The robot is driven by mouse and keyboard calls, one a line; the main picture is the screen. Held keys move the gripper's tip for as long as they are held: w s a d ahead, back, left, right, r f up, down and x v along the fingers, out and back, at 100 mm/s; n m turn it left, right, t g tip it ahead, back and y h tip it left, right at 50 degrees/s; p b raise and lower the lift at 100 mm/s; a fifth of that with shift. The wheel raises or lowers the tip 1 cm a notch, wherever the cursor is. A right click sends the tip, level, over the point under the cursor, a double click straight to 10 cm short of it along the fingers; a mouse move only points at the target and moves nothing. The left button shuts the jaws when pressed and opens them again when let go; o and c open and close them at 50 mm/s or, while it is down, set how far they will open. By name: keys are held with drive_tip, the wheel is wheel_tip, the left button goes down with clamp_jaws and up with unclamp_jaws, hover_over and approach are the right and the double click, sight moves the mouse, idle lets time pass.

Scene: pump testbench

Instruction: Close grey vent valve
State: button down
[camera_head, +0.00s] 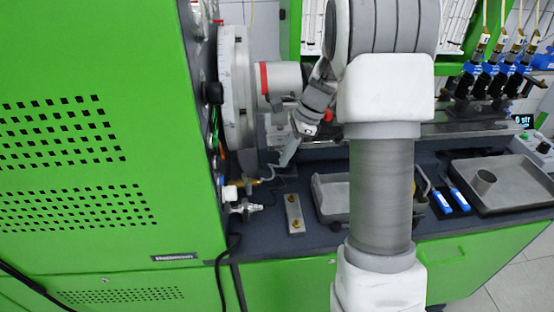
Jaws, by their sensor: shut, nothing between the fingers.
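My gripper (286,160) hangs from the white and grey arm in the middle of the head view. Its fingers are together and empty, pointing down and left above the dark bench top. Small fittings sit on the green cabinet's side, below and left of my gripper: a brass-coloured one (246,182) and a silver-grey valve-like one (243,208). I cannot tell for sure which is the grey vent valve, or its handle position. My gripper appears apart from both fittings.
The green cabinet (100,190) fills the left. A grey plate with brass studs (294,214) lies on the bench. A grey tray (326,205) is partly hidden behind my arm.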

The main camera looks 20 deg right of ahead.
sight(246, 179)
drive_tip(key=w+a+f, duration=0.1)
drive_tip(key=a+f, duration=0.6)
drive_tip(key=shift+f, duration=0.25)
drive_tip(key=a+m, duration=0.1)
drive_tip(key=m+t, duration=0.1)
drive_tip(key=shift+s+a+m+p, duration=0.2)
drive_tip(key=shift+a+m+p, duration=0.1)
drive_tip(key=shift+a+p, duration=0.1)
drive_tip(key=shift+d, duration=0.1)
